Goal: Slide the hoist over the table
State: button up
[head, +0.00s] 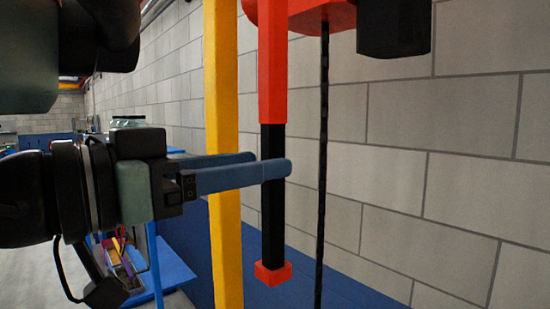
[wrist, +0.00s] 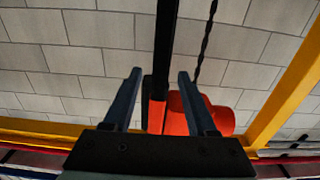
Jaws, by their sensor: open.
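The hoist's red body (head: 290,12) hangs at the top of the head view, with a black block (head: 395,25) at its right. A red and black bar (head: 272,210) with a red end block hangs down from it, beside a dark chain (head: 322,150). My gripper (head: 272,164) is open at the bar's black part, its near finger crossing in front. In the wrist view the bar (wrist: 165,45) runs between the two spread fingers, with no clear contact. The red body (wrist: 215,118) shows there beyond the right finger. I cannot tell for certain which surface is the table.
A yellow post (head: 226,240) stands just behind my gripper. A grey block wall (head: 460,150) with a blue lower band (head: 190,240) fills the right. A blue stand (head: 170,275) with small items is at lower left. A yellow beam (wrist: 285,85) shows in the wrist view.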

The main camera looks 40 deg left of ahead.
jog(key=shift+w+d, duration=0.15)
jog(key=shift+w, duration=1.65)
grip_shut()
